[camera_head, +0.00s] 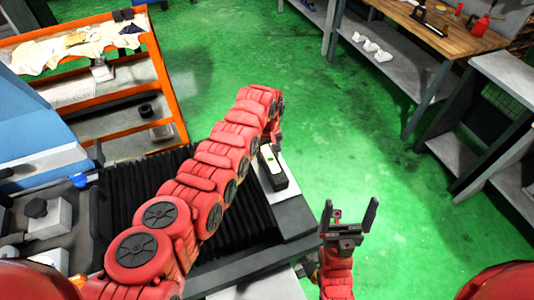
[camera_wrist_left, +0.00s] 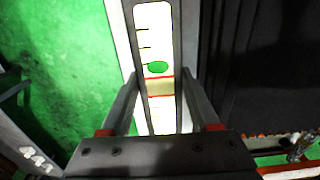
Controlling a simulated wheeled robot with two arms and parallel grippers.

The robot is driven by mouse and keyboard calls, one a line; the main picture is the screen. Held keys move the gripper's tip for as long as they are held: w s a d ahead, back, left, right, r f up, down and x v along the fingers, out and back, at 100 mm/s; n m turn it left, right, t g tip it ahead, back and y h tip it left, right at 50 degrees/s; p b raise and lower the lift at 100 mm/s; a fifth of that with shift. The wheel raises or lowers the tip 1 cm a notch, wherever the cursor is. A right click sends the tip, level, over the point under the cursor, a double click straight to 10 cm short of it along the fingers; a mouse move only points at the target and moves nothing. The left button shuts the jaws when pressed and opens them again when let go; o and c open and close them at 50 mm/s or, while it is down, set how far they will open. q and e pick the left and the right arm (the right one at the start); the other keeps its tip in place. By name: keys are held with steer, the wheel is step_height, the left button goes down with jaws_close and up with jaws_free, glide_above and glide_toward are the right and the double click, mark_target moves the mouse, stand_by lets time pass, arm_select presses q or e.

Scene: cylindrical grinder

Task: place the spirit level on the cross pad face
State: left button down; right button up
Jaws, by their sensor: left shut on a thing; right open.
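The spirit level (camera_head: 273,168) is a dark bar with a pale top and a green bubble vial, at the right end of the machine in the head view. In the left wrist view the level (camera_wrist_left: 158,50) runs lengthwise between the fingers of my left gripper (camera_wrist_left: 160,88), which is shut on it. The level lies over a pale surface (camera_head: 291,216); whether it touches that surface is hard to tell. I cannot identify the cross pad face for certain. My right gripper (camera_head: 350,205) is open and empty, right of the machine's corner.
Black ribbed bellows (camera_head: 140,194) lie left of the level, partly behind my left arm. An orange-framed shelf cart (camera_head: 168,78) stands at the back left. A wooden workbench (camera_head: 447,38) and grey benches (camera_head: 508,72) stand right. Green floor (camera_head: 340,130) is clear between them.

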arm_select(q)
steer(key=shift+c, duration=2.3)
jaws_free()
steer(key=shift+d, duration=0.15)
steer(key=o, duration=0.3)
steer(key=shift+w+f, duration=0.1)
steer(key=shift+w, duration=0.05)
steer(key=shift+o, duration=0.2)
steer(key=shift+r, duration=0.2)
